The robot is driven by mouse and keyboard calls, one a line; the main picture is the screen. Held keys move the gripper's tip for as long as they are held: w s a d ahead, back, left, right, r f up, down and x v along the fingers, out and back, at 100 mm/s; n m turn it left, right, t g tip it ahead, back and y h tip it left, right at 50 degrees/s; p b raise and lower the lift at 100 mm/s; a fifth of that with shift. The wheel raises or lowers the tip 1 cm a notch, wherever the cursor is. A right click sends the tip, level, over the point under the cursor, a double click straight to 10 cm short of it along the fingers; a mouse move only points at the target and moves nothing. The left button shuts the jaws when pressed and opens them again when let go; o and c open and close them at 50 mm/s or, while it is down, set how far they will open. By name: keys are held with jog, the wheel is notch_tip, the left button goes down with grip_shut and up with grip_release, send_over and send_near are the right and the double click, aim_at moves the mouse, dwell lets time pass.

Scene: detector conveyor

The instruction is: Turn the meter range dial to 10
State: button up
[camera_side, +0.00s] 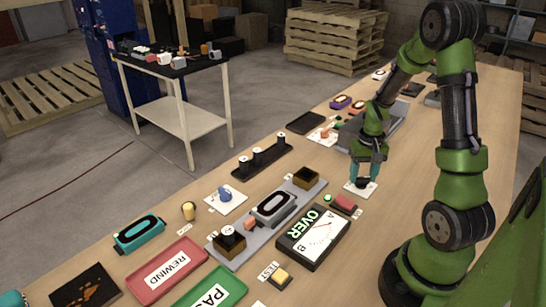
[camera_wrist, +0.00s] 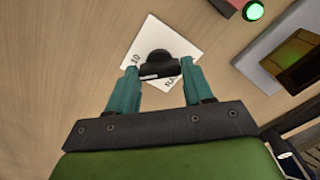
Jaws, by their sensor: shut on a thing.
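The dial (camera_wrist: 160,66) is a black knob on a white square plate (camera_wrist: 183,45) in the wrist view. The plate bears a "10" mark at its left and another, partly hidden mark at its lower edge. My gripper (camera_wrist: 160,72) is shut on the knob, with a teal finger on each side. A pale line shows on the knob's near face, but I cannot tell its exact setting. In the side view my gripper (camera_side: 363,180) is over the white plate (camera_side: 352,190), right of the meter. The meter (camera_side: 312,236) is a black box with a white scale and a green "OVER" panel.
A red block with a green lamp (camera_side: 341,203) lies just in front of the dial plate. A grey conveyor with dark blocks (camera_side: 265,222) runs left of the meter.

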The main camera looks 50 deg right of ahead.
aim_at(363, 177)
jog(key=shift+m, duration=1.3)
jog(key=o, duration=1)
jog(key=shift+o, duration=0.2)
notch_tip(363, 177, up, 17)
jog(key=shift+f, duration=0.1)
